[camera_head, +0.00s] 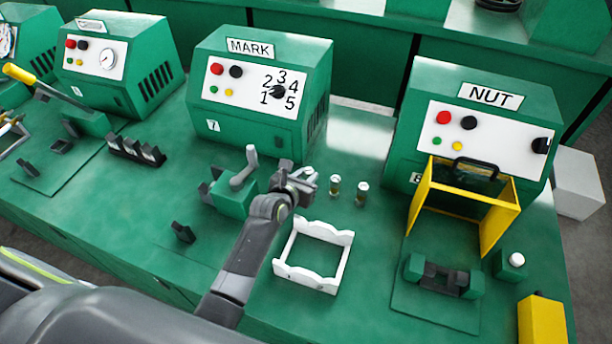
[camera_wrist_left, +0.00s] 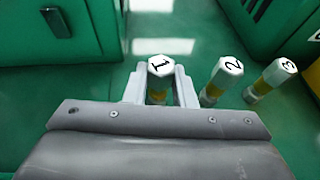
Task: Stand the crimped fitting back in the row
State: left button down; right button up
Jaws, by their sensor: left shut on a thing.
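My left gripper (camera_head: 301,180) is over the bench, beside two small fittings. In the left wrist view its fingers (camera_wrist_left: 160,88) are shut on the fitting marked 1 (camera_wrist_left: 161,66), which has a white hexagonal top and a yellowish body. The fitting marked 2 (camera_wrist_left: 227,70) and the fitting marked 3 (camera_wrist_left: 278,74) stand to its right. In the head view fittings 2 (camera_head: 335,186) and 3 (camera_head: 362,192) stand upright on the green bench. Fitting 1 is mostly hidden by the gripper there; whether its base touches the bench cannot be told. My right gripper is not in view.
The MARK machine (camera_head: 262,85) stands behind the gripper. A green fixture with a grey lever (camera_head: 235,190) is close at left, and a white open frame (camera_head: 313,257) in front. The NUT machine (camera_head: 480,120) with its yellow guard (camera_head: 495,225) is at right.

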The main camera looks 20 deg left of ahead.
pick_arm(q)
jog(key=shift+f, duration=0.1)
jog(key=c, duration=1.2)
grip_release()
jog(key=v, duration=1.2)
